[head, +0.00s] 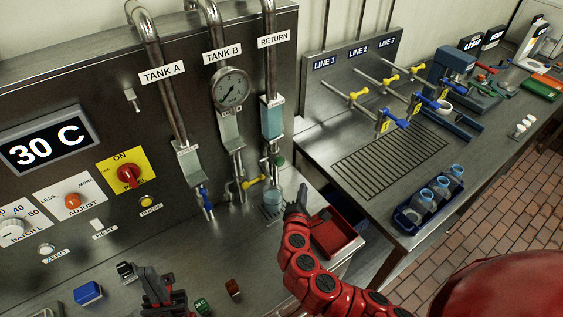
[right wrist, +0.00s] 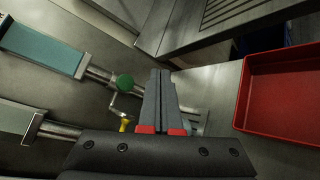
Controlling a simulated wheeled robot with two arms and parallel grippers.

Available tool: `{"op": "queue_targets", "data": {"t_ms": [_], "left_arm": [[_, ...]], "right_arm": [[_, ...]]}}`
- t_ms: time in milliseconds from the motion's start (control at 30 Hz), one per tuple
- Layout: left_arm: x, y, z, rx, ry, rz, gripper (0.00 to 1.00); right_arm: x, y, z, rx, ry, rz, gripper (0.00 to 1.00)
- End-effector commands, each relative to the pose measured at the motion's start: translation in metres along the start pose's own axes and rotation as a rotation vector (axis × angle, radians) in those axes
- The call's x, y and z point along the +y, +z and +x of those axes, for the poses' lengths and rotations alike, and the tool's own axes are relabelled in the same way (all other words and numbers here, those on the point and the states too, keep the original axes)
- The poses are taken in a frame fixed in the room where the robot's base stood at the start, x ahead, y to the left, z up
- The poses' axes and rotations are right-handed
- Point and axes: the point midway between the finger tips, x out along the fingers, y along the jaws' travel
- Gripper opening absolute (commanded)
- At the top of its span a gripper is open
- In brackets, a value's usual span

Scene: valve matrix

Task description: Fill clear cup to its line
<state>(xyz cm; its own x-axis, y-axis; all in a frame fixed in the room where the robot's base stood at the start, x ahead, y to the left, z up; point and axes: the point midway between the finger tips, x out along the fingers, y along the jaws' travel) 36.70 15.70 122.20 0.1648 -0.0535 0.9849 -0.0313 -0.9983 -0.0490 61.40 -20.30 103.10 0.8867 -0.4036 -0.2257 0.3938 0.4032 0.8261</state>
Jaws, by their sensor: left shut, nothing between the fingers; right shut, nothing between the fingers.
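A clear cup (head: 271,198) stands on a small grate under the RETURN pipe (head: 268,90). It looks faintly bluish; its line and fill level are too small to read. Above it are a teal sight glass (head: 271,120), a green knob (head: 278,160) and a yellow lever (head: 256,181). My right gripper (head: 297,198) is shut and empty, just right of the cup. In the right wrist view its closed fingers (right wrist: 159,90) lie beside the green knob (right wrist: 125,82) and hide much of the cup area. My left gripper (head: 158,287) is shut and empty low over the counter.
A red tray (head: 335,232) lies right of the cup, close to my right arm. TANK A has a blue lever (head: 205,198). A blue block (head: 88,292) and small coloured pieces lie near my left gripper. A side table holds a blue rack (head: 418,218) of cups.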

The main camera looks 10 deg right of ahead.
Motion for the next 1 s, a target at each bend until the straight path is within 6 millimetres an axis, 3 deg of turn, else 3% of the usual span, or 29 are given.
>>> {"op": "queue_targets", "data": {"t_ms": [167,700,1000], "left_arm": [[0.0,0.0,-0.001,0.0,0.0,0.0,0.0],[0.001,0.002,-0.014,0.0,0.0,0.0,0.0],[0.001,0.003,-0.016,0.0,0.0,0.0,0.0]], "right_arm": [[0.004,-0.005,0.006,0.0,0.001,0.001,0.0],[0.039,-0.04,0.054,0.0,0.001,0.002,0.0],[0.044,-0.045,0.061,0.002,0.0,0.0,0.0]]}}
